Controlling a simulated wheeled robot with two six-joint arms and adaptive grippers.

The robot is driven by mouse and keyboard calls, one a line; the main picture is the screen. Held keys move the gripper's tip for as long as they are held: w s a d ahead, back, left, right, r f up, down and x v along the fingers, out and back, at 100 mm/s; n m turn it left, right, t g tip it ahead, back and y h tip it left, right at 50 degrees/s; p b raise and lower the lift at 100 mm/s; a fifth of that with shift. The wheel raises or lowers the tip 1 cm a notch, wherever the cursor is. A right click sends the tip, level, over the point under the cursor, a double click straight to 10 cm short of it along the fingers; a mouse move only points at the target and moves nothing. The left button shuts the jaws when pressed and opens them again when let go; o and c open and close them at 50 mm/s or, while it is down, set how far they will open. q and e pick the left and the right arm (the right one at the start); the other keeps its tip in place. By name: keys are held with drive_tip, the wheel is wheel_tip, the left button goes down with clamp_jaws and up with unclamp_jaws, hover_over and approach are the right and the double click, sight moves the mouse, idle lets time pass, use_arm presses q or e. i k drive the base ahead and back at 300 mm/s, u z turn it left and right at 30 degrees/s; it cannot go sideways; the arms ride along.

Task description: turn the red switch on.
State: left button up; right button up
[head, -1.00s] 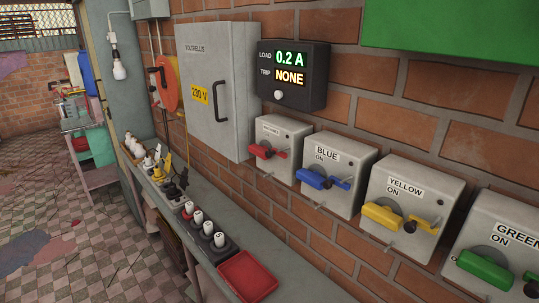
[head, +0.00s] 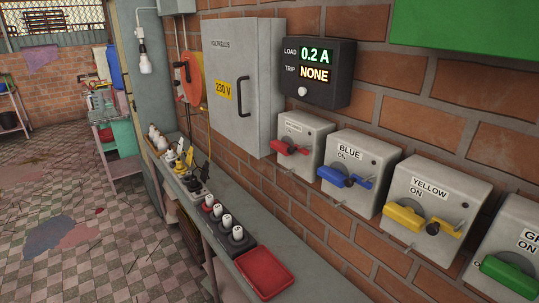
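The red switch (head: 289,147) is a red rotary handle on a grey box (head: 314,140) on the brick wall, leftmost of the row of switch boxes. Its handle lies roughly level, tilted slightly. Its label is too small to read with certainty. Neither of my grippers shows in the head view.
Boxes with blue (head: 344,177), yellow (head: 420,219) and green (head: 508,274) handles continue to the right. A display (head: 318,72) above reads 0.2 A and NONE. A grey cabinet (head: 243,85) stands left. A ledge below carries a red tray (head: 264,273) and several small fittings.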

sight(281, 147)
drive_tip(key=k, duration=0.4)
drive_tip(key=u, duration=1.25)
drive_tip(key=i, duration=1.05)
drive_tip(key=z, duration=1.2)
